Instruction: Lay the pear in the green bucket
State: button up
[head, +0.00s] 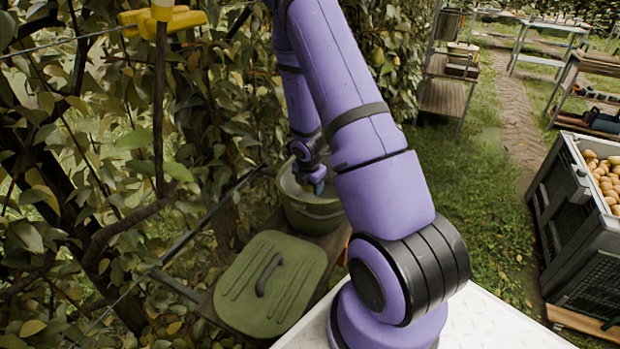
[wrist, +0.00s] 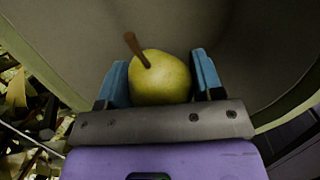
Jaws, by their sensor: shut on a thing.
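The pear (wrist: 162,80) is yellow-green with a brown stem and sits between the blue fingers of my gripper (wrist: 162,82) in the wrist view. My gripper is shut on it. The inside of the green bucket (wrist: 200,25) fills the view behind the pear. In the head view the green bucket (head: 312,217) stands left of my purple arm, and my gripper (head: 318,188) reaches down at its opening. The pear is hidden in the head view. I cannot tell how far the pear is above the bucket's floor.
A green lid (head: 290,290) with a dark handle lies in front of the bucket. Dense foliage (head: 110,180) and wires stand at the left. A grey crate (head: 565,225) full of fruit is at the right. Shelves (head: 447,75) stand behind, with open grass (head: 450,170) between.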

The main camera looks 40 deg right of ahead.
jog(key=shift+s+a+f+x, duration=0.1)
jog(key=shift+s+a+x, duration=0.2)
jog(key=shift+x, duration=1.5)
jog(key=shift+s+a+f+x, duration=0.15)
jog(key=shift+a+x, duration=0.25)
jog(key=shift+x, duration=1.35)
jog(key=shift+s+a+f+x, duration=0.1)
jog(key=shift+s+a+x, duration=0.2)
jog(key=shift+x, duration=1.5)
jog(key=shift+f, duration=0.25)
jog(key=o, duration=1.1)
jog(key=shift+c, duration=0.2)
jog(key=shift+s, duration=0.1)
jog(key=v, duration=1.1)
